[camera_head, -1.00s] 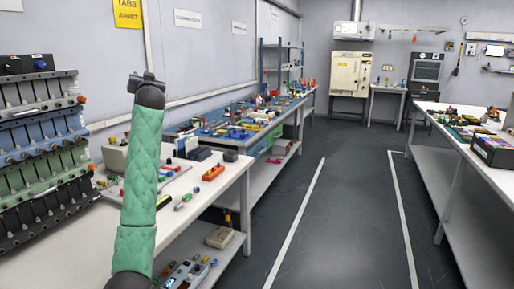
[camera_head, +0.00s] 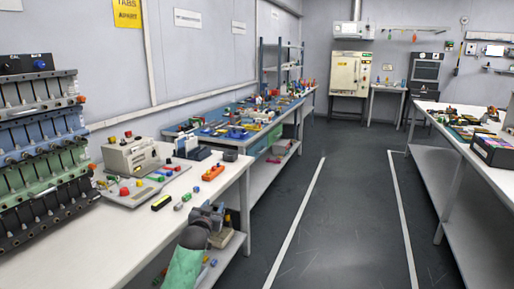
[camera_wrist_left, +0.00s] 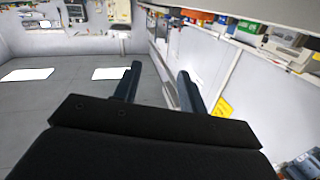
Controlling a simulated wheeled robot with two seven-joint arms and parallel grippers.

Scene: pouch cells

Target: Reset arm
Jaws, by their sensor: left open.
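My left arm, in a green sleeve, shows low in the head view. Its gripper (camera_head: 207,216) is beside the front edge of the left white bench (camera_head: 92,243), in front of the lower shelf. In the left wrist view the two dark fingers of this gripper (camera_wrist_left: 158,88) stand apart with nothing between them. My right gripper is not in either view.
A rack of several tiers (camera_head: 40,140) stands at the left. A grey device (camera_head: 130,154) and small coloured parts lie on the left bench. Another bench (camera_head: 464,122) stands at the right. The floor aisle (camera_head: 340,215) between them is clear.

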